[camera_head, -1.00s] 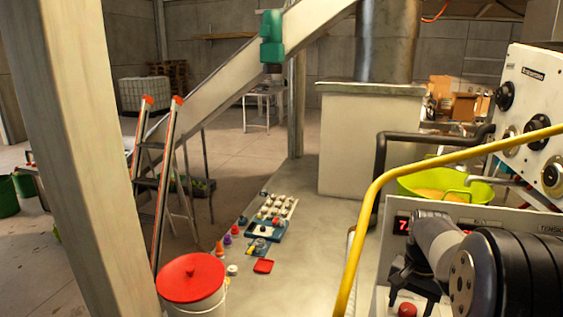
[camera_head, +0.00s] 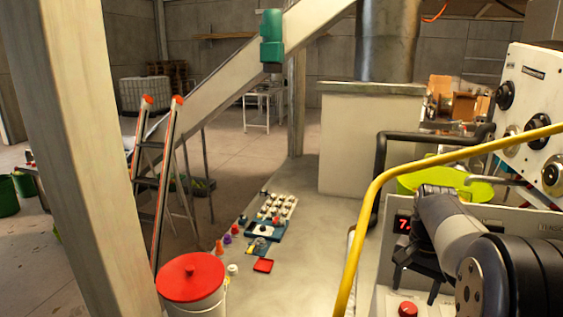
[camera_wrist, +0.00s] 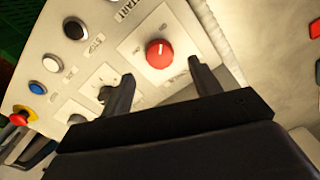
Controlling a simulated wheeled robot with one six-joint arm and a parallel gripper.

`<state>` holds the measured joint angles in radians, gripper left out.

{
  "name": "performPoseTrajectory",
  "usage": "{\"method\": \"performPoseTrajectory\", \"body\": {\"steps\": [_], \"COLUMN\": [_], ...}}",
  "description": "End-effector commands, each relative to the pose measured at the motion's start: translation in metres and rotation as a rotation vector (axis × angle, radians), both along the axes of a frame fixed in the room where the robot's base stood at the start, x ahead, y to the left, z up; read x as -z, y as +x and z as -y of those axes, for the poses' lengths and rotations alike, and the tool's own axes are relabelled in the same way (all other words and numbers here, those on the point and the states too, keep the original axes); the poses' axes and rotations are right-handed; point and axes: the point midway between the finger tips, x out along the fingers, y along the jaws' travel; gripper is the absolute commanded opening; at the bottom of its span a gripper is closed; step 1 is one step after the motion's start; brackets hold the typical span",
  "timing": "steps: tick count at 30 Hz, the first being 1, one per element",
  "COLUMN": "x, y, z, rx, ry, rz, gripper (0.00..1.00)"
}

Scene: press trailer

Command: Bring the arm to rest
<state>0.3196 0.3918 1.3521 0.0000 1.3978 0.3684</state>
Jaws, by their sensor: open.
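My gripper (camera_head: 420,278) is at the lower right in the head view, in front of the grey control panel and above a red knob (camera_head: 407,309). In the wrist view my gripper (camera_wrist: 160,85) has its two dark fingers spread apart, with nothing between them. Past the fingers lies a white control panel (camera_wrist: 100,50) with a red round knob (camera_wrist: 159,53), and black, white and blue buttons at its left. I cannot tell whether the fingers touch the panel. My arm comes in from the right edge of the head view.
A yellow rail (camera_head: 380,190) runs across just left of my arm. A red digital display (camera_head: 403,224) and a white panel with black dials (camera_head: 530,95) stand close by. A green bowl (camera_head: 430,180) is behind. A red-lidded bucket (camera_head: 191,277) stands on the left.

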Motion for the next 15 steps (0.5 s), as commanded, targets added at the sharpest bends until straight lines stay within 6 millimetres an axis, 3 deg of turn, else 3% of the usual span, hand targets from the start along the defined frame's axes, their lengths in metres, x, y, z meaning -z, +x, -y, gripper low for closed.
{"method": "performPoseTrajectory", "body": {"steps": [7,15], "x": [0.051,0.052], "y": [-0.001,0.000], "z": [0.000,0.000], "rx": [0.000,-0.210], "ry": [0.002,-0.001], "rz": [-0.005,0.001], "gripper": [0.59,0.59]}}
